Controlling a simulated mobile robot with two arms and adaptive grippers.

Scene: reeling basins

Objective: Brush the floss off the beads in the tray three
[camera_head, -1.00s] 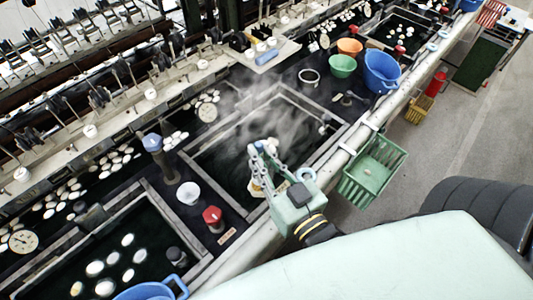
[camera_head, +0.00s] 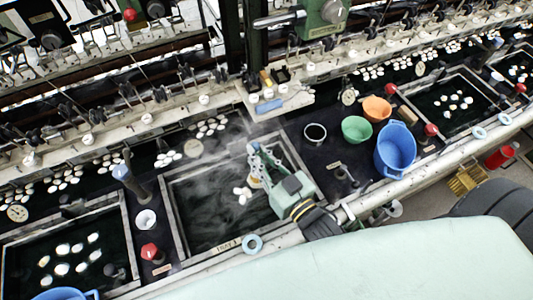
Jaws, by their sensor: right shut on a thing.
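The tray three (camera_head: 175,208) is a dark, steaming basin with a pale rim; the label on its front edge is small. A few white beads (camera_head: 243,194) float in it near my right gripper. My right gripper (camera_head: 257,172) is pale green-grey and reaches over the basin from the right. It is shut on a small tan and pale thing (camera_head: 255,183), perhaps a brush; its shape is mostly hidden by the fingers. Any floss on the beads is too fine to make out. My left gripper is out of view.
Left of the basin are a white cup (camera_head: 146,220) and a red-topped knob (camera_head: 149,251). A green bowl (camera_head: 356,129), orange bowl (camera_head: 377,108) and blue tub (camera_head: 395,150) stand to the right.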

